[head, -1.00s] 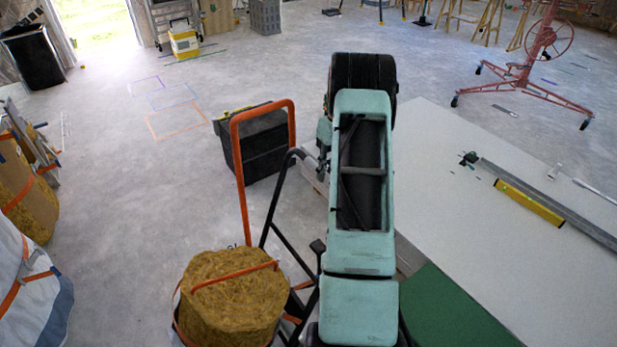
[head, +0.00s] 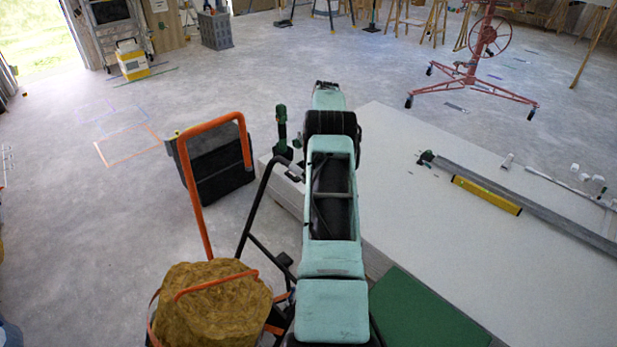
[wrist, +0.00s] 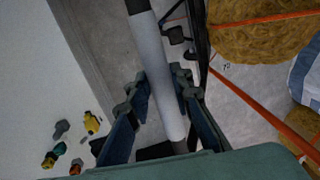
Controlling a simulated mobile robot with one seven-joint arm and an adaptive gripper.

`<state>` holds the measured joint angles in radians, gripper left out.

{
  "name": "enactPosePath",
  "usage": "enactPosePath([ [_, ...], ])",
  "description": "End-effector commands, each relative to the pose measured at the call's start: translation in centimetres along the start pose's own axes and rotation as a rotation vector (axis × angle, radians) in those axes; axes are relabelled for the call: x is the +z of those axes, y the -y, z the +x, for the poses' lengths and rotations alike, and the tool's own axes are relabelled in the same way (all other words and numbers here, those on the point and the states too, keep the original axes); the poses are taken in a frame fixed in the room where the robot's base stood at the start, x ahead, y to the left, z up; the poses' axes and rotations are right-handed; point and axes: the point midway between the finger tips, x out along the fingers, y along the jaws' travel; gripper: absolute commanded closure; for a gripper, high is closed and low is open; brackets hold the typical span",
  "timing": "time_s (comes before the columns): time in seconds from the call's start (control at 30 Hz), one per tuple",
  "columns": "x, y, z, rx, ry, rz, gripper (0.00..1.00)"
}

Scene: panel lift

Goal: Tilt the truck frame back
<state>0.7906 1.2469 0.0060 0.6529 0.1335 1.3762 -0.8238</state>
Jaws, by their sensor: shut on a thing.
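The truck frame shows as dark tubing (head: 257,205) beside an orange hoop (head: 211,125) in the head view, left of my arm. A yellow-brown roll (head: 212,303) sits low at the hoop's foot. In the wrist view, my gripper (wrist: 168,92) is shut around a pale grey sleeve (wrist: 158,72) on a dark bar, which appears to be the frame's handle. The sleeve runs between both fingers. The roll also shows at the upper right of the wrist view (wrist: 262,28). My arm hides the gripper and the held bar in the head view.
A black box (head: 212,165) stands on the floor behind the hoop. A large pale panel stack (head: 470,240) fills the right, with a yellow level (head: 486,195) and a green sheet (head: 425,312). Open floor (head: 110,220) lies to the left.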

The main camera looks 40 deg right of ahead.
Motion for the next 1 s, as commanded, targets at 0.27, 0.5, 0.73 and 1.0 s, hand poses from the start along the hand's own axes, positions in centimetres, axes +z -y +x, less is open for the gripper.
enactPosePath([
  [0.27, 0.4, -0.2, 1.2, -0.006, 0.011, 0.004, 1.0],
  [0.5, 0.4, 0.0, 1.4, -0.011, 0.013, 0.004, 0.74],
  [0.73, 0.2, 0.0, 0.9, -0.008, 0.008, 0.002, 0.62],
  [1.0, 0.1, 0.0, -0.3, -0.005, 0.004, 0.002, 0.62],
])
